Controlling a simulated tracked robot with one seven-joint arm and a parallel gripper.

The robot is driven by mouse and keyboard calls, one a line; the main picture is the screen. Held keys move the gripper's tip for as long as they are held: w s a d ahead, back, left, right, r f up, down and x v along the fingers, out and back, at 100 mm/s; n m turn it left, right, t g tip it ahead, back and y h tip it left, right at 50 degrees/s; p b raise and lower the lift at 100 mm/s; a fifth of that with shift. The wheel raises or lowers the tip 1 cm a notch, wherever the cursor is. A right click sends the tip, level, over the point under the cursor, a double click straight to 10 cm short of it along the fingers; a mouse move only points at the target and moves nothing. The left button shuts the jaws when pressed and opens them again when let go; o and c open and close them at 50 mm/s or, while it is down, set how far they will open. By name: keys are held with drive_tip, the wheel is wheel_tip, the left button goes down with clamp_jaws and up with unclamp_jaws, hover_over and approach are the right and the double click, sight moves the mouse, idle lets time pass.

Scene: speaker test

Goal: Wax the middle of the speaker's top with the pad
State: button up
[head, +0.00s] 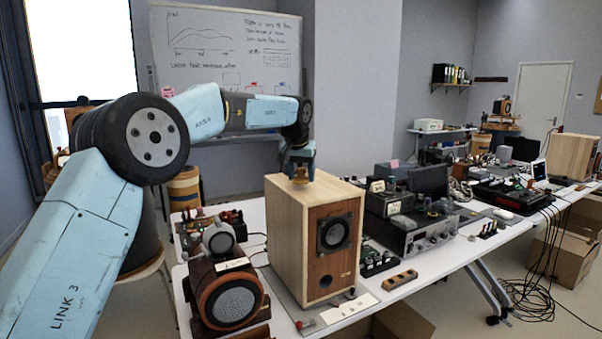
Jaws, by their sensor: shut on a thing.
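The speaker (284,235) is a tall, light wooden box standing upright on the white table. Its front has a dark round driver and a smaller round hole below. The fingertips and most of the pad are too small to see clearly.
A round driver in a dark wooden cradle (229,302) stands left of the speaker. Stacked electronics (425,232) stand to its right, with a small orange-brown block (399,279) in front. A white card (348,308) lies at the table's front. The speaker's top is otherwise clear.

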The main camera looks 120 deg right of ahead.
sight(332, 182)
drive_tip(key=shift+f, duration=0.95)
idle(0.6)
drive_tip(key=shift+s+a+r, duration=0.1)
drive_tip(key=shift+s+r, duration=0.05)
drive_tip(key=shift+s, duration=1.75)
drive_tip(key=shift+s+f, duration=0.2)
drive_tip(key=shift+s, duration=3.5)
drive_tip(key=shift+a, duration=0.1)
